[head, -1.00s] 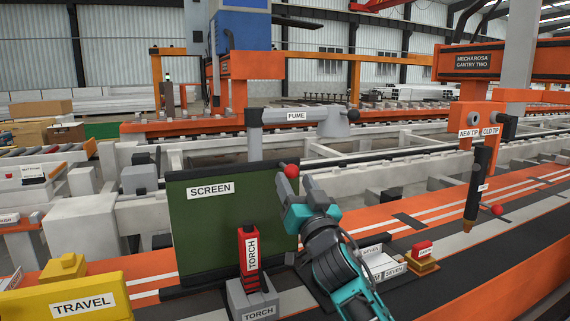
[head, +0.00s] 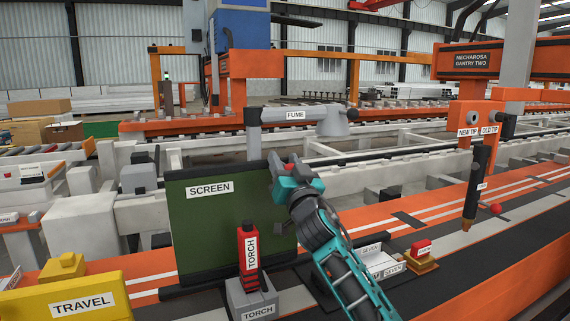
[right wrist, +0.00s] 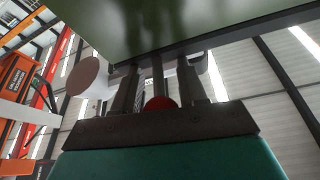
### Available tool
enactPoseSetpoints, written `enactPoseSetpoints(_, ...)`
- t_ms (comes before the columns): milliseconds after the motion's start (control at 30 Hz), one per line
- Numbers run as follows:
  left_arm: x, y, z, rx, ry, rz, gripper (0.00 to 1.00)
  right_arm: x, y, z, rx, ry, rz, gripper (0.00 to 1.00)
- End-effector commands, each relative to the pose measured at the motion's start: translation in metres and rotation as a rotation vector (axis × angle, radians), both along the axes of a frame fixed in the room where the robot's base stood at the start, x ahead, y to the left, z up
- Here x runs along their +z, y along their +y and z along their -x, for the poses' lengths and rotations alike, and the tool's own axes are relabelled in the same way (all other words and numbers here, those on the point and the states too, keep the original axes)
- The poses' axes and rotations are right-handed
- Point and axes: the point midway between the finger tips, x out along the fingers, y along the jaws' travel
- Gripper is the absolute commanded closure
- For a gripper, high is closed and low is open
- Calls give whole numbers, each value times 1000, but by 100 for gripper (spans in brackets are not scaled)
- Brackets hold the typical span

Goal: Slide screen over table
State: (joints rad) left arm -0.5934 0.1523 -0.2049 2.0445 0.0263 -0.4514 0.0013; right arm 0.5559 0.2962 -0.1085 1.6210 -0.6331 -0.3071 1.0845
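The dark green screen (head: 215,225) stands upright on the table (head: 410,225), behind the torch stand. My right gripper (head: 278,172) is at the screen's upper right corner. In the right wrist view, the gripper (right wrist: 160,85) has its fingers apart, with a red knob (right wrist: 160,103) and a thin dark post between them. Gaps show beside the post, so the fingers do not look closed on it. The screen's surface (right wrist: 170,20) fills the top of that view. In the head view the knob is mostly hidden behind the gripper. My left gripper is out of view.
A red torch (head: 248,250) stands in a grey holder (head: 250,298) just in front of the screen. A yellow TRAVEL box (head: 65,300) is at front left. The grey FUME arm (head: 300,115) hangs behind the screen.

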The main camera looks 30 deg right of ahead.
Motion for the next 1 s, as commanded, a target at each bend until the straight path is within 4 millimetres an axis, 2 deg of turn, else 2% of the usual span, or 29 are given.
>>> enactPoseSetpoints(67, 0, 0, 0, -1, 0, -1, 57, 0, 0, 0, 0, 0, 0, 67)
enactPoseSetpoints(400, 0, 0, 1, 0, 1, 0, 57, 0, 0, 0, 0, 0, 0, 99)
enactPoseSetpoints(767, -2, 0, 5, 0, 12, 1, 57, 0, -3, 0, -1, 1, 0, 100)
enactPoseSetpoints(867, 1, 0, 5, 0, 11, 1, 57, 0, -13, 0, -3, 4, 0, 100)
enactPoseSetpoints(1000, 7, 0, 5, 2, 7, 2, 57, 1, -38, 2, -4, 5, 1, 100)
